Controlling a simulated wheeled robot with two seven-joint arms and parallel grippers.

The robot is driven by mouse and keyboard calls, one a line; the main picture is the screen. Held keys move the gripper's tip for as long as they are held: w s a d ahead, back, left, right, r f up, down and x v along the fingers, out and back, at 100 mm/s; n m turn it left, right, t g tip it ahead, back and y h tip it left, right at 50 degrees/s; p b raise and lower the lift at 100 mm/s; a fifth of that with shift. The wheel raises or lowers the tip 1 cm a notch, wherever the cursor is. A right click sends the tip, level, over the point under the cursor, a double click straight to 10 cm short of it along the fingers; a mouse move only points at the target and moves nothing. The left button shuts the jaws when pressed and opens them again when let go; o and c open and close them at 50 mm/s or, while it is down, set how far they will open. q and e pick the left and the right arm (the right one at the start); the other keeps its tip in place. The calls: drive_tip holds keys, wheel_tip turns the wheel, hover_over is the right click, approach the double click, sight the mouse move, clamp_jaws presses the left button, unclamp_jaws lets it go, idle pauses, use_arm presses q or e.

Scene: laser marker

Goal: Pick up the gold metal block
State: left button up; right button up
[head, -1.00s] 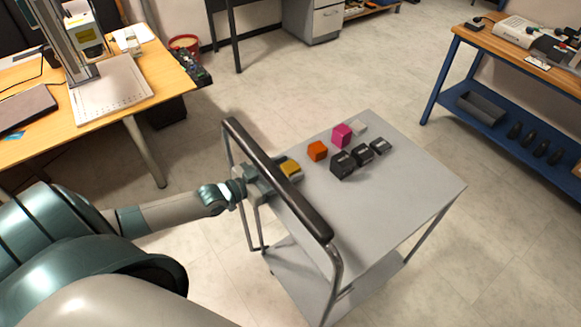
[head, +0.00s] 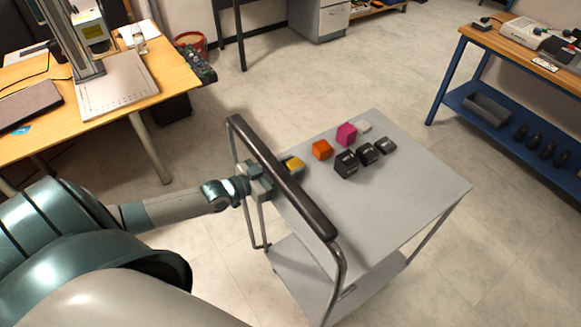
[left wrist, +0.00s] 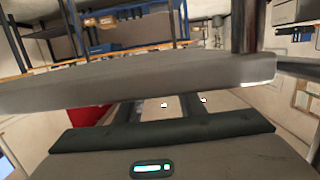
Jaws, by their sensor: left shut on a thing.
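The gold metal block (head: 294,165) is a small yellow cube at the near left edge of the grey cart's top, just beyond the dark handle. My left gripper (head: 283,169) reaches in from the left at the handle, with its tips at the block. It is shut on the block. The handle and the gripper hide part of the contact. In the left wrist view the two dark fingers (left wrist: 155,108) run up to a grey slab that crosses the picture. The block cannot be made out there. My right gripper is not in view.
The cart (head: 400,210) also carries an orange block (head: 321,149), a magenta block (head: 346,134), a light grey block (head: 363,126) and several dark blocks (head: 367,154). Its handle (head: 290,187) stands close to my left gripper. The cart's right side is clear.

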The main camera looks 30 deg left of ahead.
sight(289, 166)
use_arm(q)
drive_tip(key=shift+r, duration=0.75)
wheel_tip(289, 166, up, 2)
drive_tip(key=shift+r+b, duration=0.15)
drive_tip(key=shift+b, duration=0.25)
drive_tip(key=d+r+b, duration=0.1)
drive_tip(key=d+r, duration=0.6)
drive_tip(key=d, duration=0.4)
drive_tip(key=shift+s+d, duration=0.3)
drive_tip(key=shift+d, duration=0.05)
